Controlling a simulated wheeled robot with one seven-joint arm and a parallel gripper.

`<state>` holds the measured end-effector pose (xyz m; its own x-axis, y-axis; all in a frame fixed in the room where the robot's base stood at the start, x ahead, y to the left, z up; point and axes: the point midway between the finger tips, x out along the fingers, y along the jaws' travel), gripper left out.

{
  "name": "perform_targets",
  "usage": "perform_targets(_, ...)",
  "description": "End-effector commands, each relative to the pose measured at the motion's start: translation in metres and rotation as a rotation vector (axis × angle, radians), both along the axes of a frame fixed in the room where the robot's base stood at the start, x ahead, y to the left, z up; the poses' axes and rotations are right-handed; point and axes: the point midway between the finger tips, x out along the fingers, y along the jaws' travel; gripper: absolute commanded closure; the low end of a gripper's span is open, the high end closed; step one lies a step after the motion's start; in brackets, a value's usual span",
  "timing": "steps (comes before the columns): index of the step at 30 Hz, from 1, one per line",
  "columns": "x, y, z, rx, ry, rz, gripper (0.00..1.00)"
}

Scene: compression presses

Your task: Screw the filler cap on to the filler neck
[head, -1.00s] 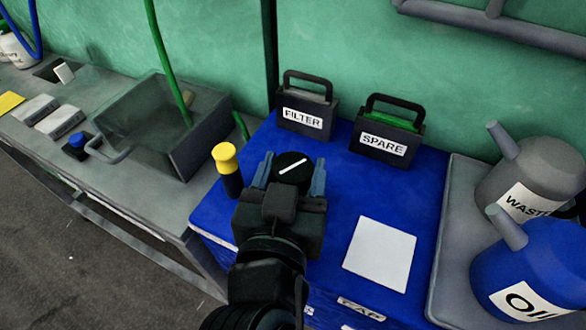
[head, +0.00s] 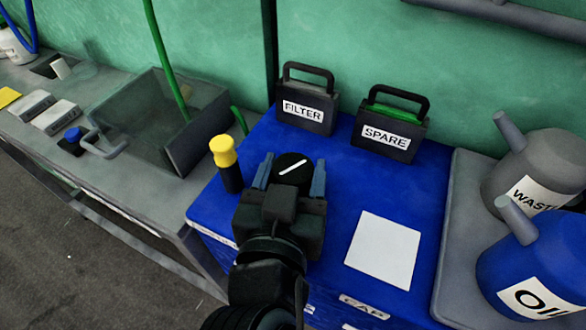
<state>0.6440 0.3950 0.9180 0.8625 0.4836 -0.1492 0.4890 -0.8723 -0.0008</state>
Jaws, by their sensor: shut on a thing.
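The filler cap (head: 293,169), a black disc with a white line across its top, is in the head view, above the blue cabinet top (head: 330,165). My gripper (head: 290,177) is shut on it, with one grey-blue finger on each side. The white line slants up to the right. The filler neck cannot be seen; my gripper and the cap hide what is below them. I cannot tell whether the cap touches anything underneath.
A yellow-topped black post (head: 226,165) stands close left of my gripper. The FILTER box (head: 308,100) and SPARE box (head: 390,125) stand behind. A white square (head: 384,250) lies to the right. Waste (head: 530,170) and oil (head: 535,260) cans stand far right.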

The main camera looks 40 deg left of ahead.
Motion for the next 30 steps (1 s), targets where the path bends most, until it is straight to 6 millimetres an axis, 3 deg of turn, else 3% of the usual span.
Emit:
perform_targets(2, 0.000, 0.000, -0.003, 0.000, 0.000, 0.000, 0.69)
perform_targets(3, 0.000, 0.000, -0.002, 0.000, 0.000, 0.000, 0.38)
perform_targets(12, 0.000, 0.000, -0.002, 0.000, 0.000, 0.000, 0.10)
perform_targets(22, -0.006, -0.003, -0.002, 0.000, 0.000, 0.001, 0.10)
perform_targets(30, -0.041, -0.023, 0.004, 0.000, 0.000, 0.001, 0.10)
